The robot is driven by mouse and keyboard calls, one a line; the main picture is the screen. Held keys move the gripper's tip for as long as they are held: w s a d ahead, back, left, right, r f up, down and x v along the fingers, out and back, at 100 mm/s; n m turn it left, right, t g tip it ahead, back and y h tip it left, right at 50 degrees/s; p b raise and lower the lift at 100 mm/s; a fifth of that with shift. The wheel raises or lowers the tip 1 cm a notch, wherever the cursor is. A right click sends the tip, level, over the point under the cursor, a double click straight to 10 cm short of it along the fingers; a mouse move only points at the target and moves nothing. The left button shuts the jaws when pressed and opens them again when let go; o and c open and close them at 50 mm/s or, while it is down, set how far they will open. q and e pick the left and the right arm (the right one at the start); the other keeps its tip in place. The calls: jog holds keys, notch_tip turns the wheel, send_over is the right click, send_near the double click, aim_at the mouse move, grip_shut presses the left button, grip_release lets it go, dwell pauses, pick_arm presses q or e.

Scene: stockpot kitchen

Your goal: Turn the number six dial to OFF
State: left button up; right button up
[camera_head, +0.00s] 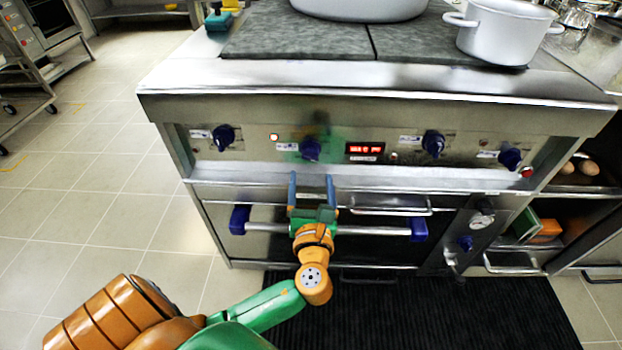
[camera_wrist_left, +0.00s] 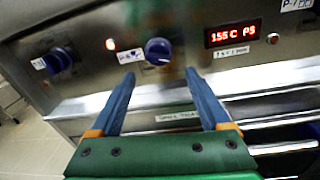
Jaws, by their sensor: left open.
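Several blue dials sit along the stove's front panel. In the head view they are a far-left dial (camera_head: 223,137), a second dial (camera_head: 310,149), a third dial (camera_head: 433,144) and a far-right dial (camera_head: 510,158). The label numbers are too small to tell which is six. My left gripper (camera_head: 311,178) is open and empty, just below and in front of the second dial. In the left wrist view, the second dial (camera_wrist_left: 158,51) is ahead, between the lines of the open fingers (camera_wrist_left: 159,76), and looks untouched. The far-left dial (camera_wrist_left: 59,60) is beside it.
A red display (camera_head: 365,149) lies right of the second dial. An oven handle bar (camera_head: 372,230) with blue ends runs beneath the gripper. A pale pot (camera_head: 502,32) and a larger pot (camera_head: 360,8) stand on the cooktop. Tiled floor (camera_head: 110,215) is clear at left.

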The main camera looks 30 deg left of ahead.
aim_at(310, 160)
pick_arm(q)
jog(key=x, duration=0.6)
jog(key=shift+r+b, duration=0.2)
jog(key=shift+b, duration=0.15)
jog(key=shift+w+a, duration=0.35)
pick_arm(e)
jog(key=shift+w+d+f, duration=0.2)
jog(key=shift+d+f, duration=0.3)
jog(key=shift+d, duration=0.25)
pick_arm(q)
jog(key=shift+c, duration=0.2)
grip_shut()
pick_arm(e)
jog(key=shift+a, duration=0.5)
jog(key=shift+r, duration=0.1)
